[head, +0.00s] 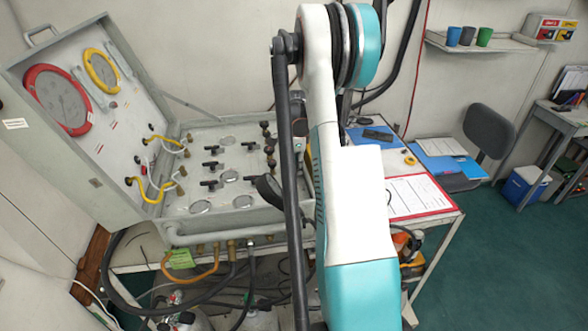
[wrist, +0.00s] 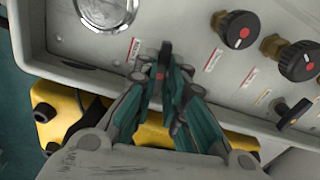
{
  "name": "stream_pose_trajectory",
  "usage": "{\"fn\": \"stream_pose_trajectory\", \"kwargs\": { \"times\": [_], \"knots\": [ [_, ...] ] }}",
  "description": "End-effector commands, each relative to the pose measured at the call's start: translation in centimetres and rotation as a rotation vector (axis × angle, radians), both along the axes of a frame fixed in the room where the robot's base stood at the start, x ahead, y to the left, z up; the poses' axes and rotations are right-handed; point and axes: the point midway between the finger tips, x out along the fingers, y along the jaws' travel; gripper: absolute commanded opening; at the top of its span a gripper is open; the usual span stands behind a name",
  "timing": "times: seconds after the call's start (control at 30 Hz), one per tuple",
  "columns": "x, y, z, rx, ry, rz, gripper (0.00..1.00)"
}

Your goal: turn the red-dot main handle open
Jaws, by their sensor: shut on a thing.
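The red-dot main handle (wrist: 165,50) is a small black lever on the grey panel in the wrist view. A red dot shows on it between the fingers. My gripper (wrist: 163,80) has its teal fingers closed around this lever, one on each side. The lever points roughly up the picture, and its lower part is hidden by the fingers. In the head view my own arm covers the right part of the air panel (head: 180,223), so neither the gripped handle nor my fingertips can be made out there.
Two round black knobs with red dots (wrist: 240,30) (wrist: 300,60) stand to the right in the wrist view. A black lever (wrist: 293,113) with a yellowish mark is lower right. A round gauge (wrist: 105,8) is upper left. A yellow object (wrist: 60,115) lies below the panel edge.

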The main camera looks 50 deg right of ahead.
Motion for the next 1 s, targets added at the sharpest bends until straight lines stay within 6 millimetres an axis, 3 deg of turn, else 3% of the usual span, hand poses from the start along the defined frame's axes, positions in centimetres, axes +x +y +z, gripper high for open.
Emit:
{"fn": "stream_pose_trajectory", "kwargs": {
  "times": [1.0],
  "knots": [
    [-0.11,-0.02,-0.06,-0.001,-0.002,0.937,0.00]
  ]
}}
